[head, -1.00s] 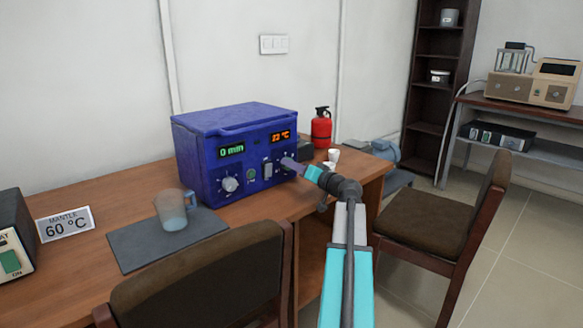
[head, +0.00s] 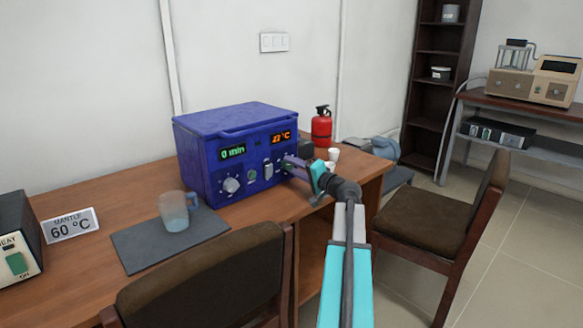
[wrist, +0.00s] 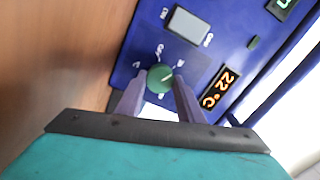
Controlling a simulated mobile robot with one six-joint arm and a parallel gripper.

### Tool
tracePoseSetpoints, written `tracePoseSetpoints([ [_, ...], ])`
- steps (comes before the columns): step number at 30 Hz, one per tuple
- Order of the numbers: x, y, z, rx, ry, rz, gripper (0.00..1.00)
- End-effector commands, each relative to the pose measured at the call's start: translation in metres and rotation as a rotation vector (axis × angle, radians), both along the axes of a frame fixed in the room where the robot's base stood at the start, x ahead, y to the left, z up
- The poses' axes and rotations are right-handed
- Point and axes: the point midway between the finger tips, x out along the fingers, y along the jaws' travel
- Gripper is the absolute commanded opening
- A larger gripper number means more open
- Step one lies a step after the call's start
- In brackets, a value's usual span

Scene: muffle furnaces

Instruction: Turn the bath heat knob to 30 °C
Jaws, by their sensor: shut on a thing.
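The blue bath (head: 215,165) stands on the wooden desk, its front panel facing me. Its orange display (head: 281,137) sits at the upper right; in the wrist view this display (wrist: 220,88) reads 22 °C. The green heat knob (wrist: 160,76) has a pale pointer line and small scale marks around it, too blurred to read. My gripper (wrist: 159,84) is shut on the knob, one finger on each side. In the head view my gripper (head: 289,163) reaches the right side of the panel and hides the knob.
A second knob (head: 231,185), a green button (head: 251,175) and a pale switch (head: 268,169) share the panel. A beaker (head: 175,210) stands on a dark mat. A red extinguisher (head: 321,128) and white cup (head: 333,154) are right of the bath. Chairs (head: 215,275) stand in front.

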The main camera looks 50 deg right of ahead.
Motion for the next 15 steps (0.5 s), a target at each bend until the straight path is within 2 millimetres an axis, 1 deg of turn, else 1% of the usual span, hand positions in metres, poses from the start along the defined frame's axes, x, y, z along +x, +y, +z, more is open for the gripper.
tracePoseSetpoints([
  [1,0.0018,-0.0003,0.0032,0.004,-0.006,-0.001,0.11],
  [9,0.0015,-0.0008,0.0033,0.003,-0.006,-0.002,0.11],
  [10,0.0014,-0.0009,0.0033,0.003,-0.006,-0.002,0.35],
  [13,0.001,-0.0008,0.003,0.003,-0.005,-0.002,0.52],
  [15,0.0006,-0.0009,0.0023,0.002,-0.004,-0.002,0.53],
])
